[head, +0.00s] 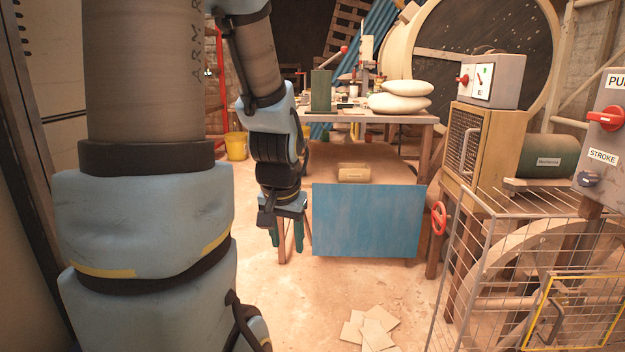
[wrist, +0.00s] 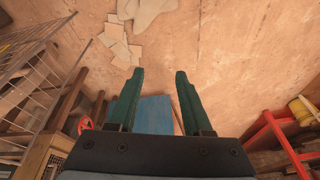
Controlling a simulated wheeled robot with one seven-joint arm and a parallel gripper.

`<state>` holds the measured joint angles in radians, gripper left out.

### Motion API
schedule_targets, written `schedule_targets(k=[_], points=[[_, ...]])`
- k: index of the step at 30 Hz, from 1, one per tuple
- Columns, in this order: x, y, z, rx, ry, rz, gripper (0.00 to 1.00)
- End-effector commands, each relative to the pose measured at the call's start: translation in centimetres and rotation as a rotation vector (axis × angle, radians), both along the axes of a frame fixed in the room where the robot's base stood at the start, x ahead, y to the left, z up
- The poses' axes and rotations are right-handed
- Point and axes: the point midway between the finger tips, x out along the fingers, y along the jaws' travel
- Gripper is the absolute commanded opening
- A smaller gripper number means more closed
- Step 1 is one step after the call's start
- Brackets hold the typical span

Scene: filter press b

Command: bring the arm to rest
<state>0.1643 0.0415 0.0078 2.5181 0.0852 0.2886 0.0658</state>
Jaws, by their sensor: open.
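My gripper (head: 287,236) hangs from my arm left of the middle in the head view, pointing down beside the left edge of a blue panel (head: 366,220). In the wrist view my gripper (wrist: 158,80) shows two green fingers spread apart with nothing between their tips. Past the fingers lie bare floor and part of the blue panel (wrist: 155,113). My arm's large near links cover the left part of the head view and hide what is behind them.
A wooden table (head: 428,120) holds white sacks (head: 400,97). A wire-mesh guard (head: 470,262) and a red handwheel (head: 438,217) are at right. Loose flat pieces (head: 370,330) lie on the floor. A yellow bucket (head: 237,146) stands behind my arm. Open floor lies below my gripper.

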Motion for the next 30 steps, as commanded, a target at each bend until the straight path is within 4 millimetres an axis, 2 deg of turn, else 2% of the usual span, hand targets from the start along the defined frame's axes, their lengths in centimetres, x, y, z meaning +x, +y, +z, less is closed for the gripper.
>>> schedule_targets(k=[3, 4, 6, 11, 14, 27, 30], points=[[-4.6, 1.7, -1.1, -0.038, 0.154, 0.194, 0.50], [-5.2, 1.8, -0.6, -0.045, 0.176, 0.221, 0.50], [-4.8, 1.6, 1.6, -0.041, 0.165, 0.204, 0.50], [-4.8, 1.6, 4.9, -0.040, 0.163, 0.199, 0.50], [-4.7, 1.6, 7.5, -0.040, 0.162, 0.198, 0.50], [-4.7, 1.6, 21.3, -0.039, 0.160, 0.196, 0.50], [-4.7, 1.6, 24.0, -0.039, 0.160, 0.196, 0.50]])
